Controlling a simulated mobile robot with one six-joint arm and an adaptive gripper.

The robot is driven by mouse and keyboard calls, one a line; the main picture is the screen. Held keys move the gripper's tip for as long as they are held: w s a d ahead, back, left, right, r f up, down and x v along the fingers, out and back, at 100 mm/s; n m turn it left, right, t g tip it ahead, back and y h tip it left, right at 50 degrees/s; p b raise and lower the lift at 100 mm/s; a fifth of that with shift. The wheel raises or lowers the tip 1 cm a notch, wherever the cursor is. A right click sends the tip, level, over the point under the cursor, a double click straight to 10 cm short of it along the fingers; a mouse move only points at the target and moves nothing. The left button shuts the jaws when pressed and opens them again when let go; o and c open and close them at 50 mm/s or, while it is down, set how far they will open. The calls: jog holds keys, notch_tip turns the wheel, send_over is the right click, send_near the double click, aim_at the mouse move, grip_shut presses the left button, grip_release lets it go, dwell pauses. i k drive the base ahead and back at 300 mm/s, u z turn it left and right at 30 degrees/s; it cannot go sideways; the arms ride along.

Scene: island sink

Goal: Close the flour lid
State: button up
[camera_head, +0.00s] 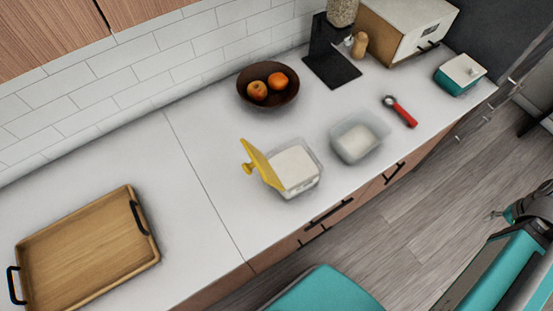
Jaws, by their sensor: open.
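A clear square container (304,185) with white, flour-like contents stands on the counter near its front edge. Its yellow lid (262,167) stands raised and tilted at the container's left side, with a round yellow knob (248,169) pointing left. The container's top is uncovered. My gripper (497,214) shows only in part at the right edge, dark and small, over the floor. It is open, empty and well apart from the container and lid.
A second clear container (375,122) with white contents stands right of the first, beside a red-handled scoop (403,112). Behind are a fruit bowl (243,92) and a black stand (332,68). A wooden tray (60,215) lies left. Counter between tray and lid is clear.

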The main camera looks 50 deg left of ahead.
aim_at(259, 161)
jog(key=u, duration=0.95)
jog(key=k, duration=1.2)
jog(key=u, duration=0.9)
